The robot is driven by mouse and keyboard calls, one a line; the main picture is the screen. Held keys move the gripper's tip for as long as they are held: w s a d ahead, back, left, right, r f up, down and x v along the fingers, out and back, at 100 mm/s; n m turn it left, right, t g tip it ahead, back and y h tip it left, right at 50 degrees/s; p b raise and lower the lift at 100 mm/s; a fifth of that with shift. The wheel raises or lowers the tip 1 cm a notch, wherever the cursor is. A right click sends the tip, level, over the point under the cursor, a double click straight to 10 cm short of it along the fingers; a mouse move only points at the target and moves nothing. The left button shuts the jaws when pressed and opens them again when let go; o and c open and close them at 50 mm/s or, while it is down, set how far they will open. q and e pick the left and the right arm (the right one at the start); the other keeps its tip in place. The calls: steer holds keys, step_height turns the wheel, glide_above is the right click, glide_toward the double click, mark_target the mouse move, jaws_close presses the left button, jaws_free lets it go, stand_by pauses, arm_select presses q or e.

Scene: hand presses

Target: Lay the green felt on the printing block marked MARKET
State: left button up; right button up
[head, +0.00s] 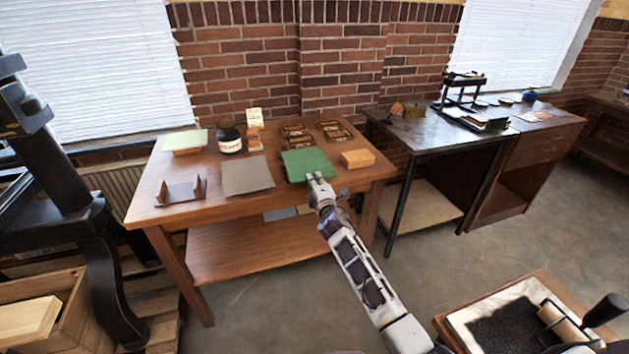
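The green felt (306,161) is a flat green sheet at the front right of the wooden table. My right gripper (316,176) is at its front edge, overlapping it in the head view. I cannot tell whether the fingers are shut on the felt or only beside it. Several dark printing blocks with orange-brown faces, such as one at the back right (328,125) and one at the back left (293,130), sit behind the felt. Their lettering is too small to read, so I cannot tell which says MARKET. My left gripper is not in view.
On the table (220,208) are a grey sheet (247,175), a wooden block (357,158), a brown holder (181,191), a dark jar (230,139) and a pale green-topped stack (184,141). A dark side table (425,133) stands to the right.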

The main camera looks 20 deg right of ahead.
jaws_close()
step_height(320, 180, up, 3)
steer(key=p, duration=0.3)
steer(key=shift+s, duration=0.15)
stand_by(0.4)
steer(key=s+r+p, duration=0.3)
steer(key=s+p, duration=0.1)
steer(key=s, duration=0.2)
steer(key=shift+s+p, duration=0.3)
steer(key=shift+s, duration=0.05)
stand_by(0.9)
steer(key=shift+a, duration=0.15)
